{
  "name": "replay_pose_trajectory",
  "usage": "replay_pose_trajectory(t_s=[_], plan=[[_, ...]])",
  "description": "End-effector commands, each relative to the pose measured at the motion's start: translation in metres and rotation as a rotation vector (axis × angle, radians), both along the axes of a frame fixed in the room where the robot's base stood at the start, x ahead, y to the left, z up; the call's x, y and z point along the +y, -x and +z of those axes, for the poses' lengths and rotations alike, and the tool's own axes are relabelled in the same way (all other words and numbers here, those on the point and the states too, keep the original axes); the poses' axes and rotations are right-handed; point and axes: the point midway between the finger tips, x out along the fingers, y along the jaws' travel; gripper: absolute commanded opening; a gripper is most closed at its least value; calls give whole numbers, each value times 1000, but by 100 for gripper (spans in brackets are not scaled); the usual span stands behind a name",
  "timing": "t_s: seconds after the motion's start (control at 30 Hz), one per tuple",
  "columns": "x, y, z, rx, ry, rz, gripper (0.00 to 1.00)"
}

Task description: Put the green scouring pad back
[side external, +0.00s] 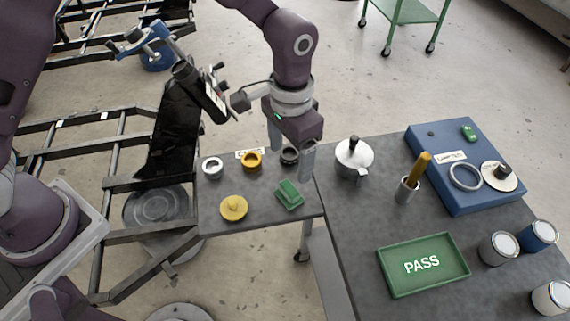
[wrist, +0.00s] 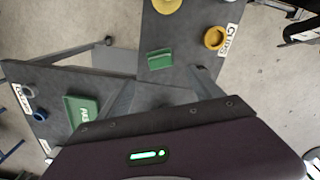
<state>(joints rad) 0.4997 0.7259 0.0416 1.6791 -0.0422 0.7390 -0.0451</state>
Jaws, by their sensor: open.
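The green scouring pad (side external: 289,194) lies on the small grey side table. It also shows in the wrist view (wrist: 160,59), beyond the fingertips. My gripper (side external: 291,165) is open and empty, above the table's right part, with the pad below and a little in front of it in the side view. Both fingers stand apart in the wrist view (wrist: 160,88), and the pad lies roughly between their lines. The fingers do not appear to touch the pad. Which spot the pad belongs to cannot be told.
The adjoining bench holds a metal pot (side external: 354,158), a cup with a yellow handle (side external: 408,188), a green PASS tray (side external: 385,262), a blue case (side external: 437,180) and several cans.

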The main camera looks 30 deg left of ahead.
Motion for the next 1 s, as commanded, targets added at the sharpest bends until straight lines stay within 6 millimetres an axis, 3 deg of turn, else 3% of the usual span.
replay_pose_trajectory(t_s=[0.3,0.37,0.47,0.5,0.6,0.7,0.83,0.9,1.0], plan=[[3,0,11,-8,4,7,76],[13,0,31,-28,17,25,76],[47,11,91,-92,50,83,76],[65,21,117,-125,64,111,76],[109,61,171,-212,91,184,76],[148,114,205,-310,106,257,76],[178,175,213,-416,106,336,76],[185,196,210,-452,101,362,76],[190,211,205,-481,97,382,76]])
